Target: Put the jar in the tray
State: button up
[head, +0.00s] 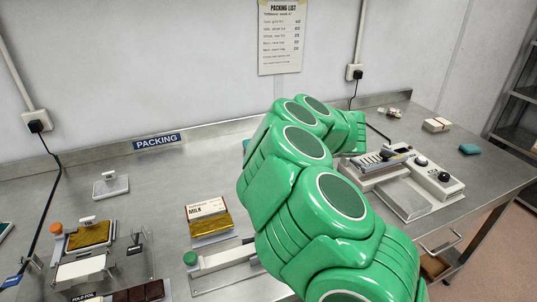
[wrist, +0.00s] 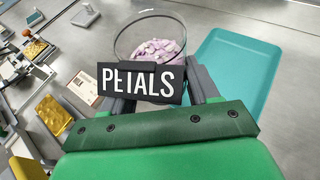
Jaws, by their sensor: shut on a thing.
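The jar (wrist: 150,22) is a clear round glass vessel holding pale purple petals, in the upper middle of the wrist view. A black plate reading PETALS is at its near side, between the fingers. My gripper (wrist: 158,82) is shut at this plate and the jar's near side; exactly where the fingers touch is hidden. The tray (wrist: 236,78) is a shallow teal rectangle just right of the jar and looks empty. The jar appears beside the tray, not over its middle; its height above the table is unclear. In the head view my green arm hides the jar, the gripper and most of the tray.
The steel table (head: 170,165) is bare around the PACKING sign (head: 157,142). A MILK packet (head: 207,208) lies left of my arm, with foil and chocolate items at front left. A sealing machine (head: 400,180) stands to the right.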

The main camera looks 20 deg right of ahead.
jog(key=shift+w+d+f, duration=0.5)
jog(key=shift+w+f, duration=1.05)
jog(key=shift+w, duration=0.55)
jog(key=shift+w+d+f, duration=0.5)
jog(key=shift+w+f, duration=1)
jog(key=shift+w, duration=0.55)
jog(key=shift+w+d+f, duration=0.5)
jog(key=shift+w+f, duration=1.05)
jog(key=shift+w, duration=0.55)
jog(key=shift+w+f, duration=0.1)
jog(key=shift+w+f, duration=0.1)
jog(key=shift+f, duration=1.5)
jog(key=o, duration=1.1)
jog(key=shift+f, duration=0.1)
jog(key=shift+o, duration=0.2)
jog(key=v, duration=1.2)
